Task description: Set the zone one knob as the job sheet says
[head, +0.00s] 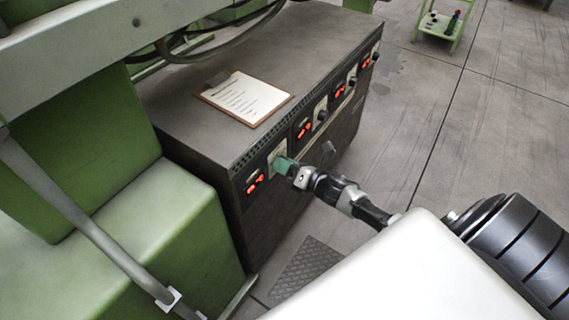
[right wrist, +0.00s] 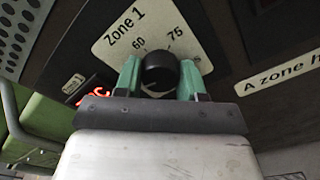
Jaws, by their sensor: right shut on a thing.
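In the right wrist view, the black zone one knob (right wrist: 158,70) sits on a pale plate (right wrist: 118,42) marked "Zone 1", with 60 and 75 readable and another mark partly hidden. My right gripper (right wrist: 159,80) has its green fingers on either side of the knob and is shut on it. In the head view, my right gripper (head: 284,165) is at the nearest panel of the cabinet front and hides the knob. The job sheet (head: 243,97) lies on a clipboard on the cabinet top; its text is too small to read. My left gripper is not in view.
The dark cabinet (head: 310,50) has more knobs and red displays (head: 304,129) along its front. Green machine parts (head: 170,220) stand at the left. A small green cart (head: 440,25) stands far back. The grey floor (head: 500,130) at the right is clear.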

